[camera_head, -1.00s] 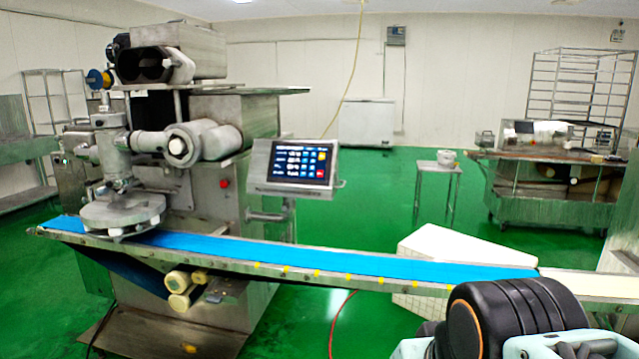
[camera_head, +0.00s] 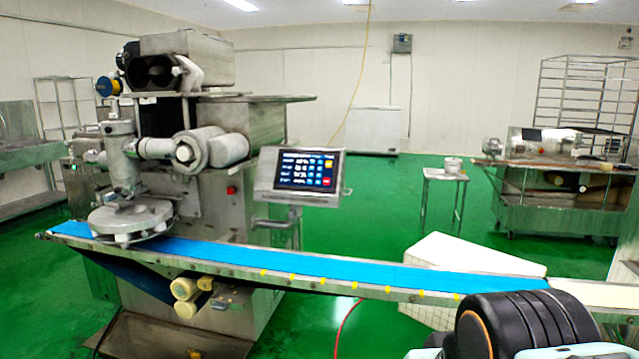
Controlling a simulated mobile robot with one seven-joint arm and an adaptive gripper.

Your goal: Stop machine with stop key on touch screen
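The encrusting machine (camera_head: 215,190) stands on the left, grey metal with a round plate over a blue conveyor belt (camera_head: 330,268). Its touch screen (camera_head: 305,170) sits on an arm right of the body, lit, dark blue with white text and several blue keys. One key at its lower right is red (camera_head: 326,181); its label is too small to read. A black and pale blue part of my arm (camera_head: 530,330) shows at the lower right, in front of the belt's far end. My gripper's fingers are not in view.
A red button (camera_head: 231,190) is on the machine body. A white block-like box (camera_head: 470,255) stands behind the belt. A small stool (camera_head: 445,176), a white chest (camera_head: 373,130) and a steel bench (camera_head: 555,200) stand farther back. Green floor is open between them.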

